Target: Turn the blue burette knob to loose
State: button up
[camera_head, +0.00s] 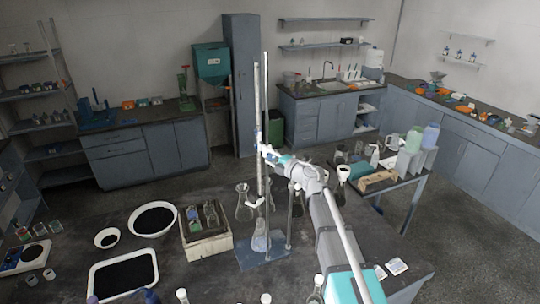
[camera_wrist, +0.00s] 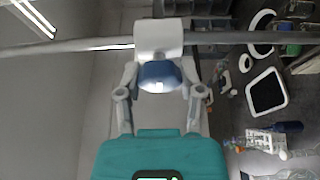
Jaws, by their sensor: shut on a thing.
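The blue burette knob (camera_wrist: 160,75) shows in the middle of the wrist view, on a white clamp block (camera_wrist: 158,36) that sits on a long rod or tube. My gripper (camera_wrist: 161,90) has its two fingers on either side of the knob and is shut on it. In the head view my gripper (camera_head: 268,152) reaches the burette stand partway up; the knob is too small there to make out clearly. The tall burette tube (camera_head: 257,100) stands upright over a flask (camera_head: 260,242) on the stand's blue base (camera_head: 280,250).
Close to the stand are a conical flask (camera_head: 243,206), a box with bottles (camera_head: 207,247) and black-filled trays (camera_head: 124,276). A side table (camera_head: 415,178) with bottles is to the right. Open floor lies beyond the bench.

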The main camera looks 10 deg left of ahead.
dwell(0.4)
jog(key=o, duration=1.2)
jog(key=shift+c, duration=0.2)
jog(key=shift+s+d, duration=0.1)
jog(key=v, duration=1.1)
jog(key=shift+s+d, duration=0.25)
jog(key=shift+d, duration=0.05)
